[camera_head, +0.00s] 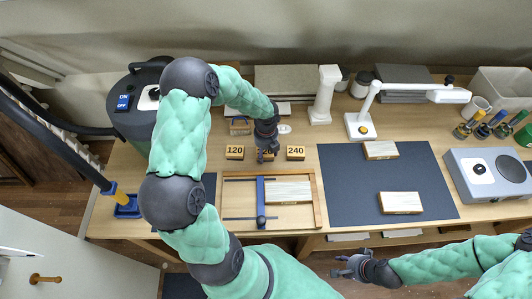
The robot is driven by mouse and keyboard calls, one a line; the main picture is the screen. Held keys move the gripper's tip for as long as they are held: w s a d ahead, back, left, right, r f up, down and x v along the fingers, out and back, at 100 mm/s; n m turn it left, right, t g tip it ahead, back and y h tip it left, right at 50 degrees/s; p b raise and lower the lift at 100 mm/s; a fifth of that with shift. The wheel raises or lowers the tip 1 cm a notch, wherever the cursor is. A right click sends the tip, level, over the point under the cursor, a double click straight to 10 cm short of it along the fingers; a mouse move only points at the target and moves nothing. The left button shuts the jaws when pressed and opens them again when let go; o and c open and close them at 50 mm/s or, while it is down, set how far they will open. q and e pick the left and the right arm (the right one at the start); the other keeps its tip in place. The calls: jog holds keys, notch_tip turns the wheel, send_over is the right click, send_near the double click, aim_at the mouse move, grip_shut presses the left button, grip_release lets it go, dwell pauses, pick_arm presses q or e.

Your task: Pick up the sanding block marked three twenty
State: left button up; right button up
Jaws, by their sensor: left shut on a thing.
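A row of small tan sanding blocks lies on the wooden bench. The left one (235,152) is marked 120 and the right one (295,152) is marked 240. Between them is a middle sanding block (272,157), mostly covered by my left gripper (266,154), which is shut on it from above. The marking on this middle block is hidden, so I cannot read a three twenty anywhere. I cannot tell whether the block touches the bench. My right gripper (342,267) is open and empty, in front of the bench's front edge.
A wooden frame with a blue bar (261,204) and a pale board stands just in front of the blocks. A dark mat (350,190) with two wooden pieces lies to the right. A white lamp (360,127) and a white post (322,95) stand behind. A black vacuum (131,118) is at left.

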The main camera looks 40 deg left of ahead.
pick_arm(q)
jog(key=shift+r, duration=0.5)
notch_tip(320, 180, up, 2)
jog(key=shift+r+p, duration=0.15)
jog(key=shift+p, duration=0.5)
jog(key=s+d+r+p, duration=0.1)
jog(key=s+d+r, duration=0.1)
jog(key=d+r, duration=0.2)
jog(key=s+d+r+p, duration=0.1)
jog(key=s+d+r, duration=0.1)
jog(key=d+r, duration=0.3)
jog(key=shift+s+d+r+p, duration=0.3)
jog(key=shift+d, duration=1.85)
jog(key=o, duration=0.4)
jog(key=shift+c, duration=1.4)
